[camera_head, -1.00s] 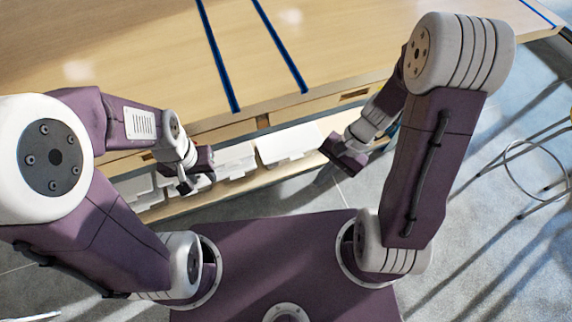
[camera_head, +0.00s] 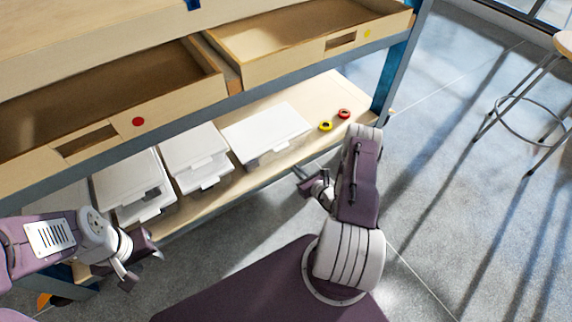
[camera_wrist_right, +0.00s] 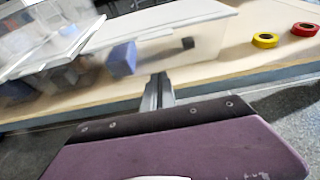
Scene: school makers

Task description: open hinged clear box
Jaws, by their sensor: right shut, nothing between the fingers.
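Several clear boxes with white lids stand on the low shelf under the workbench. One clear box (camera_head: 265,132) is at the right of the row; the wrist view shows its clear front (camera_wrist_right: 205,42), with blue and dark items behind it, and its lid down. Other boxes (camera_head: 195,158) and (camera_head: 130,188) stand to its left. My right gripper (camera_head: 302,177) is in front of the right box, apart from it in the head view. It also shows in the wrist view (camera_wrist_right: 158,90), shut and empty. My left gripper (camera_head: 142,268) is open and empty, low in front of the leftmost boxes.
A yellow tape roll (camera_head: 326,126) and a red tape roll (camera_head: 344,113) lie right of the boxes. Two wooden drawers (camera_head: 138,105) and (camera_head: 330,35) jut out open above the shelf. A stool (camera_head: 530,105) stands at the right on free floor.

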